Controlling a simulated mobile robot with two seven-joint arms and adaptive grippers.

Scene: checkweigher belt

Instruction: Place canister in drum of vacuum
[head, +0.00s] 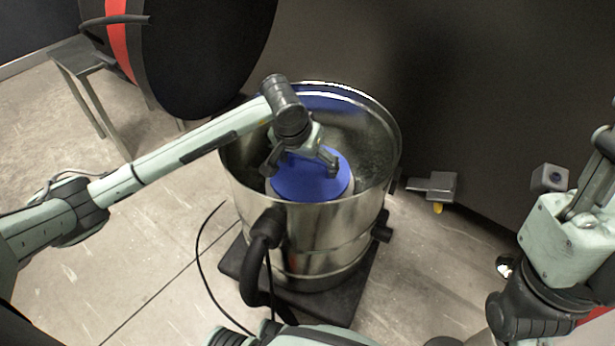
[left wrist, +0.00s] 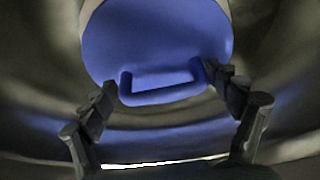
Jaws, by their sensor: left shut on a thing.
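The canister (head: 308,187) has a round blue top and sits inside the open metal drum (head: 325,238) of the vacuum, below the rim. Its lower part is hidden. In the left wrist view the blue canister (left wrist: 150,40) shows a raised blue handle (left wrist: 162,95). My left gripper (head: 300,166) reaches down inside the rim over the canister. In the left wrist view its fingers (left wrist: 160,82) are at the two ends of the handle, shut on the canister. My right arm is at the right edge; its gripper does not show.
The drum stands on a dark base (head: 340,305) with a black hose (head: 256,262) at its front. A large dark round vacuum head with a red band (head: 118,40) rests on a grey stand (head: 85,62) at the upper left. A dark wall is close behind the drum.

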